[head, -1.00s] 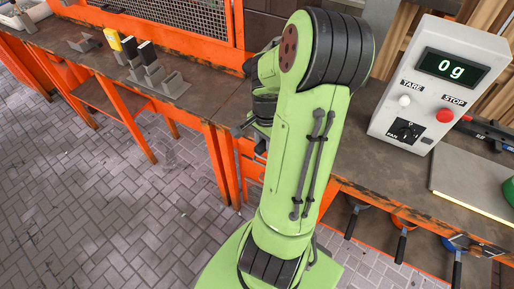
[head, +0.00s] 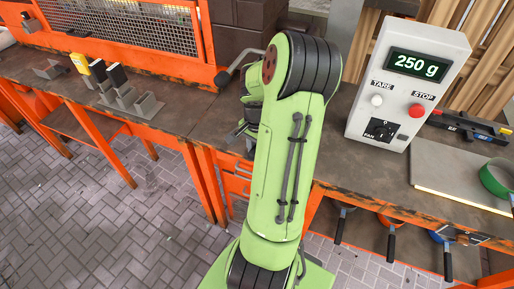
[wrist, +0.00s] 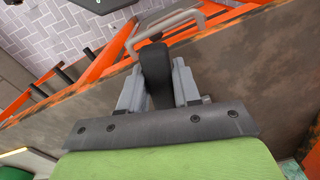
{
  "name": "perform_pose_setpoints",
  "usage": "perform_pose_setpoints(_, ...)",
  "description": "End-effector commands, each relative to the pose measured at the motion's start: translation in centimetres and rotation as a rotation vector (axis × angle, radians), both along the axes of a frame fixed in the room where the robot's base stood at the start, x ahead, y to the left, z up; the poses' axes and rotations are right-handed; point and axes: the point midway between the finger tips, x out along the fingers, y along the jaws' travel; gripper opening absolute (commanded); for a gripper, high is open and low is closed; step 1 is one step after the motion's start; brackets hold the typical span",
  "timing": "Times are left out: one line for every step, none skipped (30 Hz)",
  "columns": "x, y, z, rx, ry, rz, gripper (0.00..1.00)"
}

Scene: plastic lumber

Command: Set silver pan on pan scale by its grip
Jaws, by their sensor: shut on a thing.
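My gripper (wrist: 158,85) is shut on an upright black grip (wrist: 154,60) in the wrist view, beside the bench edge. I take this for the silver pan's grip, but no pan body shows clearly. In the head view my green arm hides most of the gripper (head: 246,128).
A green round thing (head: 497,178) sits at the plate's right. Dark handles (head: 390,243) hang below the bench. An orange mesh guard (head: 125,28) and small grey holders (head: 125,97) stand at left. Bare bench top (head: 185,112) lies between.

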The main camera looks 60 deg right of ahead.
Motion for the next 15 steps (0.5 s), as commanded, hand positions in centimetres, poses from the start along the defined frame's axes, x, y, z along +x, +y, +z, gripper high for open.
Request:
perform_pose_setpoints(-0.05,0.09,-0.03,0.004,0.002,0.0,0.0)
perform_pose_setpoints(-0.05,0.1,-0.03,0.004,0.002,0.0,0.0)
perform_pose_setpoints(-0.05,0.11,-0.03,0.004,0.002,0.0,0.34)
perform_pose_setpoints(-0.05,0.11,-0.03,0.004,0.002,0.0,0.38)
perform_pose_setpoints(-0.05,0.11,-0.02,0.004,0.002,0.0,0.43)
perform_pose_setpoints(-0.05,0.1,-0.02,0.004,0.002,0.0,0.49)
perform_pose_setpoints(-0.05,0.1,-0.02,0.004,0.002,0.0,0.54)
perform_pose_setpoints(-0.04,0.09,-0.01,0.004,0.002,0.0,0.58)
perform_pose_setpoints(-0.04,0.09,-0.01,0.004,0.002,0.0,0.62)
perform_pose_setpoints(-0.04,0.09,-0.01,0.004,0.002,0.0,0.62)
perform_pose_setpoints(-0.04,0.08,0.0,0.003,0.002,0.0,0.62)
perform_pose_setpoints(-0.03,0.08,0.0,0.003,0.002,0.0,0.62)
perform_pose_setpoints(-0.03,0.08,0.0,0.003,0.002,0.0,0.62)
perform_pose_setpoints(-0.03,0.08,0.0,0.003,0.002,0.0,0.62)
perform_pose_setpoints(-0.05,0.13,-0.02,0.005,0.001,0.0,0.62)
